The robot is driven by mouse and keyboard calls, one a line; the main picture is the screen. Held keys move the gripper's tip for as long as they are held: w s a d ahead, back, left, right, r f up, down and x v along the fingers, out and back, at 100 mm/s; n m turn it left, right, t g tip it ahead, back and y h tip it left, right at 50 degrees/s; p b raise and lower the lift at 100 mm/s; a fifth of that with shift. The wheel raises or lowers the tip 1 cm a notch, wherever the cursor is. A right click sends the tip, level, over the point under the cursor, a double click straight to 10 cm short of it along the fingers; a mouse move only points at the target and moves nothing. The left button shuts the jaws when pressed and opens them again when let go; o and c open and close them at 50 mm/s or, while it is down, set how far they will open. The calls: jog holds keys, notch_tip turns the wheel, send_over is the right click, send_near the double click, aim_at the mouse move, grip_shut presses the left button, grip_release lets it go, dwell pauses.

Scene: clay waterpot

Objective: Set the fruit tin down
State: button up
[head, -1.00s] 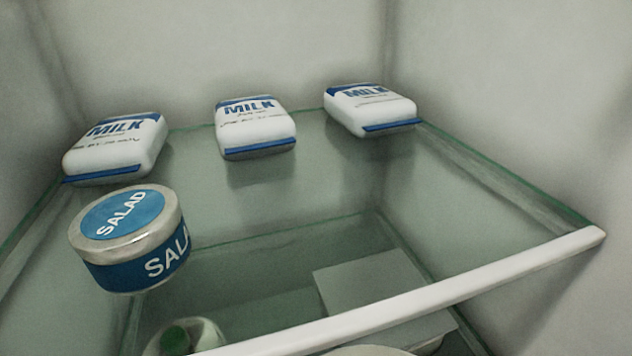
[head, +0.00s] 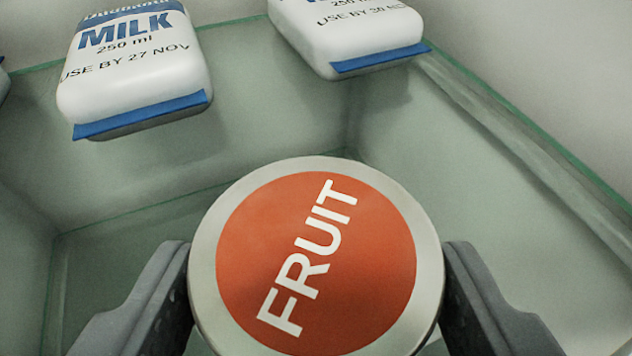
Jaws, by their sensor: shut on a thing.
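The fruit tin (head: 318,262) fills the lower middle of the head view. It is round, with a pale metal rim and an orange lid label reading FRUIT. My gripper (head: 319,255) is shut on it, one grey finger against its left side and one against its right. The lid faces the camera.
A sliver of another pale item shows at the left edge. Bare glass shows between the packs and right of the tin.

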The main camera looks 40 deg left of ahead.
jog(key=shift+w+a, duration=0.5)
jog(key=shift+a, duration=0.2)
jog(key=shift+w+d+f+b, duration=0.2)
jog(key=shift+d+f+b, duration=0.2)
jog(key=shift+d+b, duration=0.05)
jog(key=shift+s+a+r, duration=0.1)
jog(key=shift+s+r, duration=0.05)
jog(key=shift+s, duration=0.1)
jog(key=shift+a, duration=0.1)
jog(key=o, duration=1.1)
